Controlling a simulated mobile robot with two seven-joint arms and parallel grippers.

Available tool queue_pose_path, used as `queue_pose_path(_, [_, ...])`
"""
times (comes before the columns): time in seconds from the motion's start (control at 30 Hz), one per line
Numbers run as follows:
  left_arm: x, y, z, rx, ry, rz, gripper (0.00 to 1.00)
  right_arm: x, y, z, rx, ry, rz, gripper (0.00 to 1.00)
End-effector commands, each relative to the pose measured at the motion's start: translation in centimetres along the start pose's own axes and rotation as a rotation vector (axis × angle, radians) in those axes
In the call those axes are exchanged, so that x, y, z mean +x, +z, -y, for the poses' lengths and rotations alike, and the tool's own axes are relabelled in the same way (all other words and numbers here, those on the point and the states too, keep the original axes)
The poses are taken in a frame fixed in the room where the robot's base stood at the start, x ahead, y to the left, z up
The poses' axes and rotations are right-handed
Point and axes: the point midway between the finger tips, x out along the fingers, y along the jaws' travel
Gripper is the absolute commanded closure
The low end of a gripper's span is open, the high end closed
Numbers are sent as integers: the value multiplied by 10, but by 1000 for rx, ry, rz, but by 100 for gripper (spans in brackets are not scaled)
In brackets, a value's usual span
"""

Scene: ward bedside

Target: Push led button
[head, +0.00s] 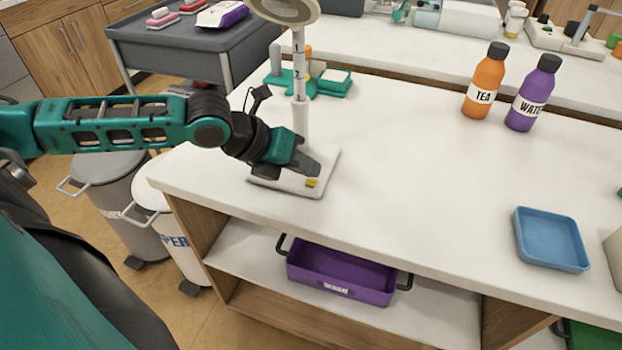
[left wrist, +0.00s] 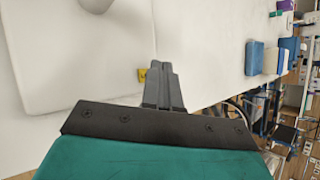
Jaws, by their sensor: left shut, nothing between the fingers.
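A lamp with a white upright pole (head: 300,85) stands on a pale square base (head: 322,168) near the left end of the white counter. A small yellow button (head: 312,183) sits at the front right of that base. In the left wrist view the button (left wrist: 142,75) shows right beside the fingertips, partly hidden by them. My left gripper (head: 316,168) is shut and empty, its fingertips low over the base close to the button. I cannot tell whether they touch it. My right gripper is not in view.
An orange tea bottle (head: 484,82) and a purple water bottle (head: 533,95) stand at the back right. A blue tray (head: 551,239) lies at the right. A teal object (head: 333,83) is behind the pole. A purple bin (head: 341,272) sits on the shelf below. The counter's middle is clear.

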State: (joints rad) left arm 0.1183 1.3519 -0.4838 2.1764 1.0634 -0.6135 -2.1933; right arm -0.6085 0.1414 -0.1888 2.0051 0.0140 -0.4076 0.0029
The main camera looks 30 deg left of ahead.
Motion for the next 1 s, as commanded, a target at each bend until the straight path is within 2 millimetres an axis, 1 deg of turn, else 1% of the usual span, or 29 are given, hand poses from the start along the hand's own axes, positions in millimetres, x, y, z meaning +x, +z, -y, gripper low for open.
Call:
queue_pose_path(0.4, [0, 0, 0, 0, 0, 0, 100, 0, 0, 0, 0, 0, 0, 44])
queue_pose_path(0.7, [6, -4, -4, 0, 0, 0, 100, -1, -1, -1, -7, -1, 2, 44])
queue_pose_path(1.0, [6, -5, -5, 0, 0, 0, 100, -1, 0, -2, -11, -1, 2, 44])
